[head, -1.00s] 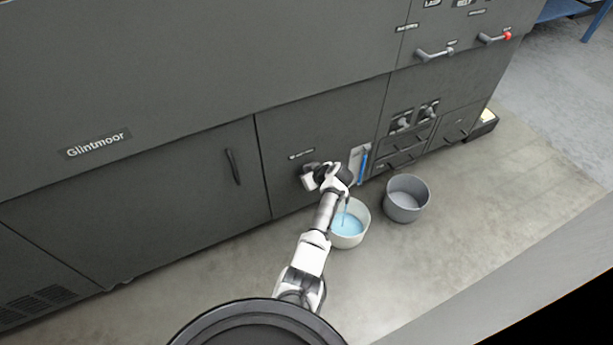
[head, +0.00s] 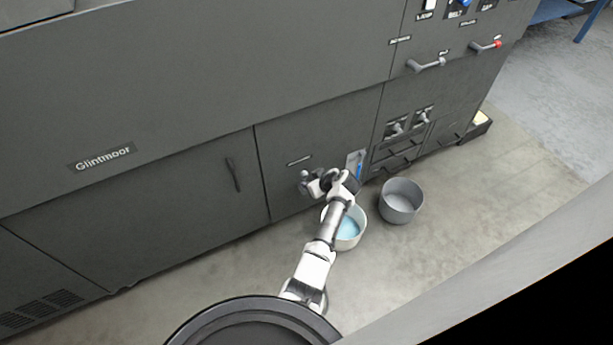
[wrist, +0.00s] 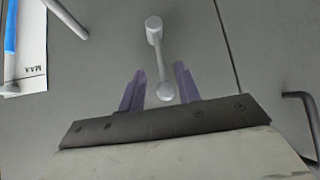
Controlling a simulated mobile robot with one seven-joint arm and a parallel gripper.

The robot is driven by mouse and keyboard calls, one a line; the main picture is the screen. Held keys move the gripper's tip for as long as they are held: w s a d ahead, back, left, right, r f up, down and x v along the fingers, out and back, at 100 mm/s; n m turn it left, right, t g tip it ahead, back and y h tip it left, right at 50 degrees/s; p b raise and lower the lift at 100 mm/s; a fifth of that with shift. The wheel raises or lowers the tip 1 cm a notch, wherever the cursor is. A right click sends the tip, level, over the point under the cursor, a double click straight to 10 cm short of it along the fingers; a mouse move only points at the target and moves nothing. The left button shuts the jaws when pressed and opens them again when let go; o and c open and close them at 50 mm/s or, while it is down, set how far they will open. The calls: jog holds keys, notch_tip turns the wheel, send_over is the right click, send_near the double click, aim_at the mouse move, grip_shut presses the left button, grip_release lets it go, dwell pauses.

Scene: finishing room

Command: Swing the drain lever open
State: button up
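The drain lever (wrist: 160,58) is a pale grey rod with a round pivot at the top and a ball end, on the dark panel in the wrist view. My gripper (wrist: 160,68) is open, with one purple finger on each side of the lever near its ball end. Gaps show between the fingers and the rod. In the head view my gripper (head: 312,184) is at the lower panel, and the lever cannot be made out clearly there.
A white bucket (head: 362,233) with blue liquid stands under my arm, a grey bucket (head: 402,203) to its right. A gauge with a blue tube (wrist: 11,30) is beside the lever. A bent handle (wrist: 300,105) is at the right of the wrist view.

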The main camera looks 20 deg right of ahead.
jog(key=p+v, duration=0.5)
jog(key=v, duration=0.3)
jog(key=shift+s, duration=0.15)
